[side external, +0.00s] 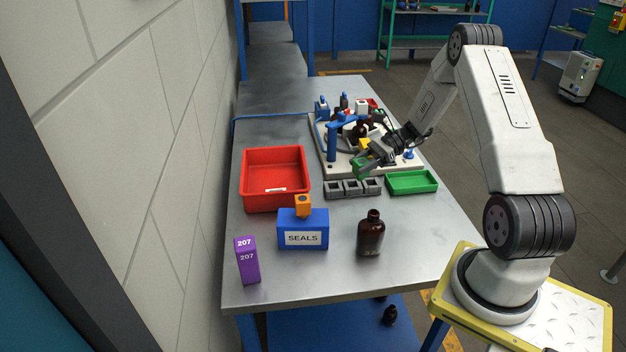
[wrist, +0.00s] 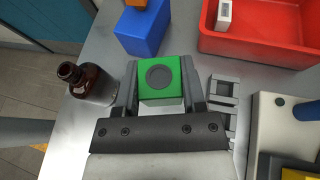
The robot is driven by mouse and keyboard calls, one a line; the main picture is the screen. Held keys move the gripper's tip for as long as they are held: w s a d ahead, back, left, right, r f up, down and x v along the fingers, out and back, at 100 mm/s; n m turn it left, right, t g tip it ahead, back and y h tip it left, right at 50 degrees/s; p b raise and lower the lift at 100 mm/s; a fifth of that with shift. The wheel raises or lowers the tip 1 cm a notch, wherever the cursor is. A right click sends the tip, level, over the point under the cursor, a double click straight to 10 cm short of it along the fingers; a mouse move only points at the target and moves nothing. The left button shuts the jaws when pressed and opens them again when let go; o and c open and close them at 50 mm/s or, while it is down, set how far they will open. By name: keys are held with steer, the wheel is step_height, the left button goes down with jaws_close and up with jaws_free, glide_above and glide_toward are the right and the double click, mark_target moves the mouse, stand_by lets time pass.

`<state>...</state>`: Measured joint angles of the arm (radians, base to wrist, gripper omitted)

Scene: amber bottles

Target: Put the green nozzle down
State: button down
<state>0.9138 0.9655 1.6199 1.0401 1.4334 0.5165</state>
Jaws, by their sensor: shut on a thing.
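The green nozzle (wrist: 160,78) is a green block with a grey round mark on its face. My gripper (wrist: 159,88) is shut on it, with one finger on each side. In the side view the green nozzle (side external: 359,169) shows partly below my gripper (side external: 366,160), above the back of the grey socket block (side external: 352,188). The grey block also shows to the right of the fingers in the wrist view (wrist: 222,88). I cannot tell the exact gap beneath the nozzle.
A green tray (side external: 412,183) lies right of the grey block. A red bin (side external: 275,180), blue SEALS box (side external: 302,230) with an orange block (side external: 303,205), purple box (side external: 247,261) and amber bottle (side external: 371,234) stand around. A crowded white fixture board (side external: 332,160) lies behind.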

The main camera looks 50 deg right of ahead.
steer(key=s+d+f+n+g, duration=0.1)
steer(key=s+d+f, duration=0.2)
steer(key=s, duration=0.4)
steer(key=shift+d+f+n+g+y, duration=0.3)
steer(key=shift+f+g+y, duration=0.1)
steer(key=shift+f, duration=0.15)
steer(key=shift+f, duration=0.15)
steer(key=shift+f, duration=3.2)
steer(key=shift+f, duration=0.65)
steer(key=shift+c, duration=0.5)
jaws_free()
steer(key=shift+d+r, duration=0.1)
steer(key=shift+d, duration=0.05)
